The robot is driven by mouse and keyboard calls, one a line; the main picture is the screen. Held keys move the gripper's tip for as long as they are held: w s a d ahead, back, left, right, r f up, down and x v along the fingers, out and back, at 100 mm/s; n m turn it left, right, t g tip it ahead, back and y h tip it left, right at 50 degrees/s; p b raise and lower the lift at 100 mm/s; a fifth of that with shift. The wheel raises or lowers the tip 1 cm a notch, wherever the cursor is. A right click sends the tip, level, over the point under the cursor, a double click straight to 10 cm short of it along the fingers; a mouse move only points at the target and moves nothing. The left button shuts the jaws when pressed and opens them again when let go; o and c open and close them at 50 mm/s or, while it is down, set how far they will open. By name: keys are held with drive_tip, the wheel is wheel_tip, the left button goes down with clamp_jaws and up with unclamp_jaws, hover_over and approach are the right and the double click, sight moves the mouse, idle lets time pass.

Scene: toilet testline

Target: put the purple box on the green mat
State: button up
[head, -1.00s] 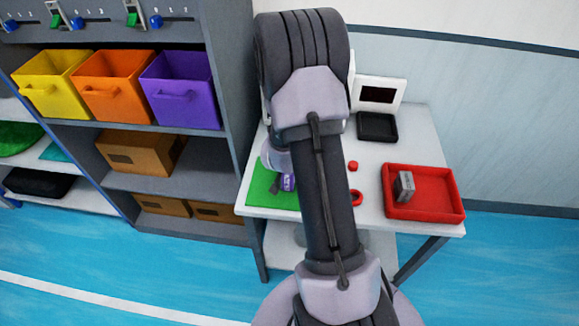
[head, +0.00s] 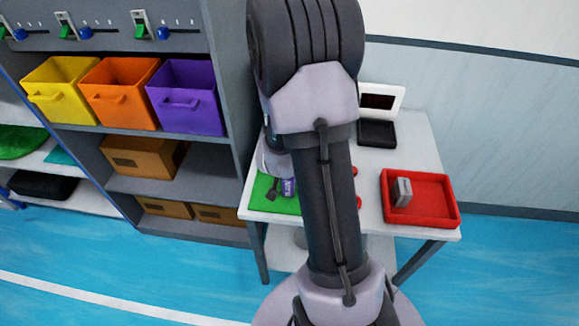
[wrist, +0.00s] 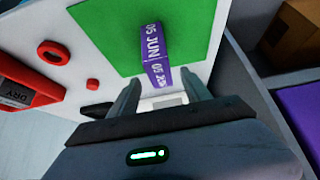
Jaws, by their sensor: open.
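The purple box (wrist: 156,52), printed "05 JUN", stands out against the green mat (wrist: 100,25) in the wrist view, at the mat's edge by my gripper. My gripper (wrist: 162,75) is open, with one finger to each side of the near end of the box and visible gaps between. I cannot tell whether the box rests fully on the mat. In the head view the purple box (head: 288,187) shows over the green mat (head: 262,203), partly hidden by my arm.
A red tray (head: 445,215) holding a small grey box (head: 402,192) stands at the table's right. A black tray (head: 377,133) lies at the back. Red round parts (wrist: 53,52) lie beside the mat. A shelf (head: 190,182) with coloured bins stands close on the left.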

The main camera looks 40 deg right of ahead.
drive_tip(key=a+r+n+t+y+p, duration=0.1)
drive_tip(key=a+r+n+t+y, duration=0.3)
drive_tip(key=a+r, duration=1.45)
drive_tip(key=s+a+r+n+g+y, duration=0.1)
drive_tip(key=s+a+r+y, duration=0.1)
drive_tip(key=s+a+r, duration=0.45)
drive_tip(key=s+a+r+g+y, duration=0.1)
drive_tip(key=s+a+r+g, duration=0.15)
drive_tip(key=s, duration=0.65)
wheel_tip(320, 180, down, 7)
drive_tip(key=b, duration=0.6)
drive_tip(key=shift+a+t+b, duration=0.35)
drive_tip(key=shift+t, duration=0.1)
drive_tip(key=shift+r, duration=0.1)
